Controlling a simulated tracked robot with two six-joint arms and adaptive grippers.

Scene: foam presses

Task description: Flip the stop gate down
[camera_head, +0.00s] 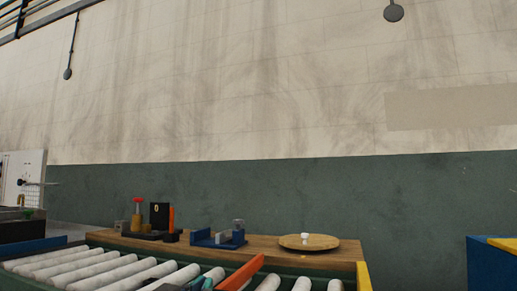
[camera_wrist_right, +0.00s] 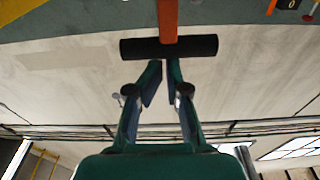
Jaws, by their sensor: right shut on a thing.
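The stop gate shows in the head view as an orange arm (camera_head: 240,273) slanting above the conveyor rollers, its upper end to the right. In the right wrist view the orange arm (camera_wrist_right: 168,18) joins a black crossbar (camera_wrist_right: 198,46). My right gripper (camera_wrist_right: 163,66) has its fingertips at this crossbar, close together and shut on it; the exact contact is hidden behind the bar. In the head view only a small teal part of my right gripper (camera_head: 207,283) shows at the bottom edge, left of the orange arm. My left gripper is not in view.
The roller conveyor (camera_head: 88,272) runs along the bottom. Behind it, a wooden ledge (camera_head: 273,254) bears a blue fixture (camera_head: 218,239), a round wooden plate (camera_head: 322,243) and a red-topped device (camera_head: 137,215). A yellow post (camera_head: 364,276) stands right, and a blue bin (camera_head: 490,264) farther right.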

